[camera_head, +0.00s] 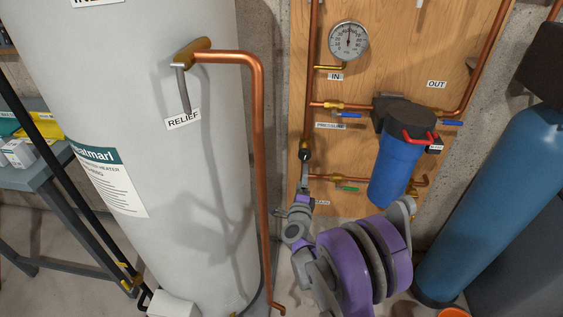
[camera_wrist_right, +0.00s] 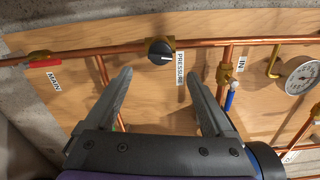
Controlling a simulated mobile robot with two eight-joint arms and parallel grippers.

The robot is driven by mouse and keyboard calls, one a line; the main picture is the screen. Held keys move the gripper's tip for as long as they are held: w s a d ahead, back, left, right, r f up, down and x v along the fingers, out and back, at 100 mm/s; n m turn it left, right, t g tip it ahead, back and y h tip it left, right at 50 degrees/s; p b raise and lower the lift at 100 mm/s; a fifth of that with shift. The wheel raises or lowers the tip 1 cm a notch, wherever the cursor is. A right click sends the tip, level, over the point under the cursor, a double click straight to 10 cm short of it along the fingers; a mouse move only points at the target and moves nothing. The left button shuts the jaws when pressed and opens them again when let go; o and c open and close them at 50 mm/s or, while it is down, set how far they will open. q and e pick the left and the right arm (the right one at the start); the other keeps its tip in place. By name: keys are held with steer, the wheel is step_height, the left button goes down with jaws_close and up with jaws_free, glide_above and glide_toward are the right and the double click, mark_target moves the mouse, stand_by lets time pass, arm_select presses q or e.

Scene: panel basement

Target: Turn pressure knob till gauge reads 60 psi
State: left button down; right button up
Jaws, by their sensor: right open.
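The black round pressure knob (camera_wrist_right: 160,52) with a white pointer mark sits on the copper pipe beside the PRESSURE label (camera_wrist_right: 180,68). In the head view the knob (camera_head: 304,155) is a small dark shape on the vertical pipe. The round white gauge (camera_head: 349,40) is at the top of the wooden panel; its needle points roughly upward, but the figures are too small to read. The gauge also shows in the wrist view (camera_wrist_right: 302,77). My right gripper (camera_wrist_right: 159,78) is open and empty, its fingers apart just short of the knob. My left gripper is out of view.
A white water heater (camera_head: 170,130) with a copper relief pipe (camera_head: 258,150) stands left of the panel. A blue filter housing (camera_head: 395,165) hangs right of the knob. A blue tank (camera_head: 490,200) stands at right. A blue-handled valve (camera_wrist_right: 231,98) is near the right finger.

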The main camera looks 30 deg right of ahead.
mark_target(304, 160)
steer(key=x, duration=1)
steer(key=shift+w+d, duration=0.15)
steer(key=shift+d, duration=0.25)
steer(key=c, duration=1.3)
steer(key=shift+f+n+b, duration=0.15)
steer(key=shift+n+b, duration=1.3)
steer(key=shift+n, duration=0.25)
steer(key=shift+c, duration=0.2)
steer(key=shift+n+b, duration=1.25)
steer(key=shift+n, duration=0.95)
steer(key=o, duration=1.3)
